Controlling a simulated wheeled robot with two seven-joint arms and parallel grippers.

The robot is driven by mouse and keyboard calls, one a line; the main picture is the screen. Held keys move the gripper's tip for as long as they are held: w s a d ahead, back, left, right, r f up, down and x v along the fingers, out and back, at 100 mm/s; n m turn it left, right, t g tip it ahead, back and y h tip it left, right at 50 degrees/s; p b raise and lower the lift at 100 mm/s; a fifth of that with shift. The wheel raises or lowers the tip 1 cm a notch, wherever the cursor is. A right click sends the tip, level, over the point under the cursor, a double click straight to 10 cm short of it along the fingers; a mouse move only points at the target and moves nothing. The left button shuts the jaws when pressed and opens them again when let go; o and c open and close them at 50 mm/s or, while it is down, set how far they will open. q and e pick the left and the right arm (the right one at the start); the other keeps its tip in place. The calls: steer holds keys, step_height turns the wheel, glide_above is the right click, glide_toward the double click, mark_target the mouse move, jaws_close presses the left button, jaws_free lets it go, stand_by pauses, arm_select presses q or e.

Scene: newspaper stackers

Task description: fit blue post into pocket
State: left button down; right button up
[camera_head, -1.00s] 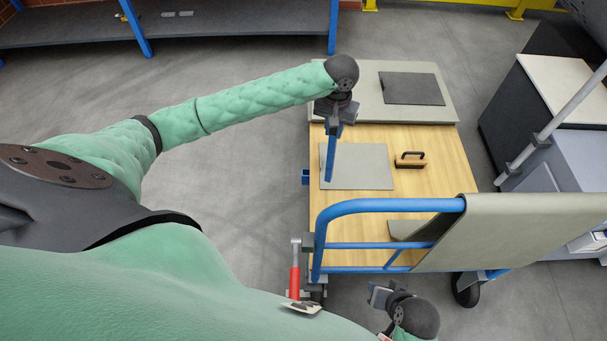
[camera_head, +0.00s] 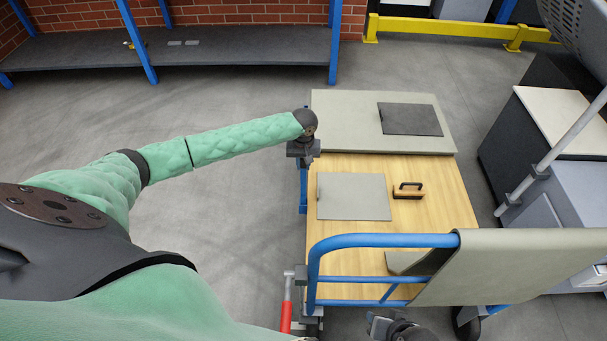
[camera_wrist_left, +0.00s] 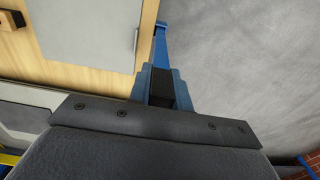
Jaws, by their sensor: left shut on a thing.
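The blue post (camera_head: 303,178) hangs upright below my left gripper (camera_head: 303,154), at the left edge of the cart. The gripper is shut on its upper end. The small blue pocket (camera_head: 303,208) is on the cart's left side. The post's lower end overlaps it in the head view, and I cannot tell whether it is inside or in front. In the left wrist view the post (camera_wrist_left: 160,45) runs away from the blue fingers (camera_wrist_left: 161,84) beside the wooden deck. My right gripper (camera_head: 378,325) is partly in view at the bottom, and its jaws are unclear.
The cart's wooden deck (camera_head: 440,200) holds a grey sheet (camera_head: 353,196), a handled block (camera_head: 408,191) and a thick grey board (camera_head: 345,120) with a dark sheet. A blue rail (camera_head: 385,241) with a grey cover stands at the near end. Floor left of the cart is clear.

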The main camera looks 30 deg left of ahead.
mark_target(304, 171)
arm_select(q)
steer(key=shift+f, duration=2)
arm_select(e)
steer(key=shift+s+d+r, duration=0.1)
steer(key=shift+s, duration=0.5)
arm_select(q)
steer(key=shift+f, duration=0.1)
arm_select(e)
steer(key=shift+w+r, duration=0.1)
steer(key=shift+r, duration=0.05)
arm_select(q)
steer(key=c, duration=1.4)
jaws_free()
steer(key=shift+c, duration=0.2)
steer(key=shift+o, duration=0.8)
arm_select(e)
steer(key=shift+w+r, duration=0.25)
steer(key=shift+w, duration=0.1)
